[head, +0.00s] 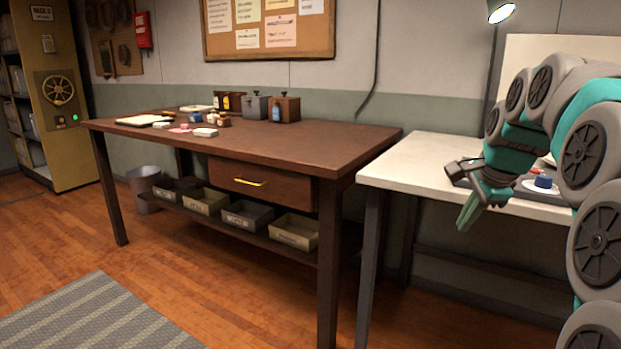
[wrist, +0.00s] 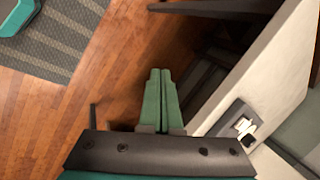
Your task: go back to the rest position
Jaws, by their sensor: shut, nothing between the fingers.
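My gripper (head: 466,217) is at the right in the head view, at the end of my teal and grey arm, in front of the white table's front edge. Its fingers point down and are shut with nothing between them. In the wrist view, the two green fingers (wrist: 160,75) lie side by side over the wooden floor, to the left of the white table. The gripper touches nothing that I can see.
The white table (head: 410,163) holds a blue item (head: 543,181) on a pale disc, partly behind my arm. A brown desk (head: 290,146) with a drawer and several bins stands left of it. A grey striped rug (head: 95,318) lies on open wooden floor.

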